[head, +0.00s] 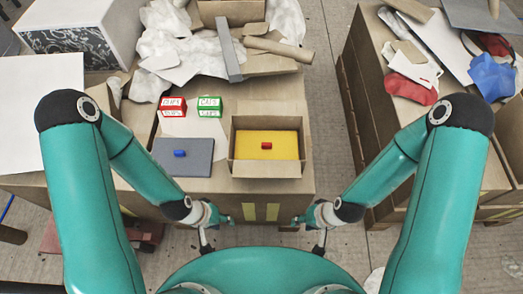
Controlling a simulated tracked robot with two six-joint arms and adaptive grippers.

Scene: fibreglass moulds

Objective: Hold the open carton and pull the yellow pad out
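The open carton (266,169) stands on the table's front part, right of centre. The yellow pad (284,150) lies inside it and fills most of it. A small red knob (266,146) sits on the middle of the pad. My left gripper (220,234) is open and empty, below and left of the carton in the picture. My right gripper (307,236) is open and empty, below and right of it. Both are in front of the table edge and apart from the carton and pad.
A grey slab (199,166) with a blue knob (180,153) lies left of the carton. Red (172,107) and green (209,106) labelled boxes stand behind it. Crumpled sheets (200,50) and cardboard fill the back. A second table (372,100) stands right, across a floor gap.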

